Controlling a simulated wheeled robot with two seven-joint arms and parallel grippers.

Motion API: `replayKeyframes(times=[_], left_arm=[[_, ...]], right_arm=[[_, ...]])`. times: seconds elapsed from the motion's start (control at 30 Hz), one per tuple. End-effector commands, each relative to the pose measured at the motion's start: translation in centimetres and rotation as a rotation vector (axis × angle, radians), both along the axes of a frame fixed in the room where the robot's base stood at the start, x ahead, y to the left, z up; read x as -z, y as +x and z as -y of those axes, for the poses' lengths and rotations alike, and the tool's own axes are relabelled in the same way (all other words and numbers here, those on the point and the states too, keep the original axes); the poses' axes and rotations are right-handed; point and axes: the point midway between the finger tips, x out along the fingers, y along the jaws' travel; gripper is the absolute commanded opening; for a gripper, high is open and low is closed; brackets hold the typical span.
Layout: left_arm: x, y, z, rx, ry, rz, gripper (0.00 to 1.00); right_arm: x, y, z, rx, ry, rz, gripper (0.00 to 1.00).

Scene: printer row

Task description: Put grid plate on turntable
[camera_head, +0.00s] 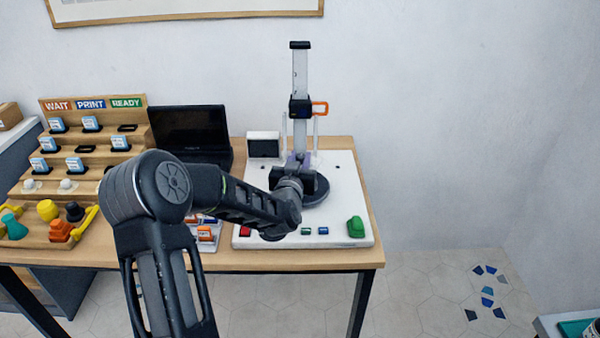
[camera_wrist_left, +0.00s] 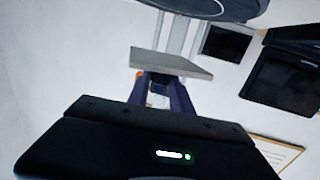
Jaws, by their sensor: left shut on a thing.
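The turntable is a dark round disc (camera_head: 318,194) on the white machine base, in front of the upright column. Part of the disc shows at the top edge of the left wrist view (camera_wrist_left: 215,8). My left gripper (camera_head: 300,158) is over the base, close to the column, and partly covers the disc. In the left wrist view it is shut on the grid plate (camera_wrist_left: 170,63), a flat grey square seen nearly edge-on between the fingers. The plate is apart from the disc in that view. In the head view I cannot make out the plate clearly. My right gripper is out of view.
The column (camera_head: 299,75) carries a black block with an orange handle (camera_head: 320,108). A small screen (camera_head: 263,144) and a laptop (camera_head: 188,128) stand to the left. A stepped wooden rack (camera_head: 98,105) fills the table's left side. A green block (camera_head: 355,227) sits at the base's front right.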

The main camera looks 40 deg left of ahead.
Motion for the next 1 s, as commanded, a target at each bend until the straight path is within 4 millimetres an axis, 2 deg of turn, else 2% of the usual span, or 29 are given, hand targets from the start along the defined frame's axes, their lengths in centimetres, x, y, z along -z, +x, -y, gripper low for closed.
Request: replayKeyframes(times=[0.33, 0.63, 1.0], left_arm=[[0.3, 0.0, 0.0, 0.000, 0.002, 0.002, 0.00], [3.8, 0.0, 0.0, 0.000, 0.000, 0.001, 0.00], [4.2, 0.0, 0.0, 0.000, 0.002, 0.002, 0.00]], right_arm=[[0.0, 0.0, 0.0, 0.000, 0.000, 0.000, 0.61], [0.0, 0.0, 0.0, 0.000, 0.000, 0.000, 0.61], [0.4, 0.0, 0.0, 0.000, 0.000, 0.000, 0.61]])
